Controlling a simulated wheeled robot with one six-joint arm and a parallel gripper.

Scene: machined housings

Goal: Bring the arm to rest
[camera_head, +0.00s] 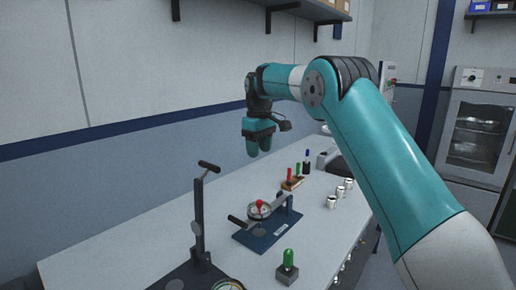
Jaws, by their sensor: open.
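My arm reaches in from the lower right, bends at a high elbow and ends at my gripper (258,152) over the back part of the workbench. The gripper points down, is open, and its fingers hold nothing that I can see. It hangs in free air, apart from the fixtures below it. The fingertips are small in this view.
A grey workbench (108,254) runs along the wall. On it stand a blue fixture (258,236) with a lever and red knob, a tall dark lever press (198,225), a green-topped block (288,265), a wooden pen rack (292,184) and several small metal housings (332,202). A shelf (305,8) hangs above.

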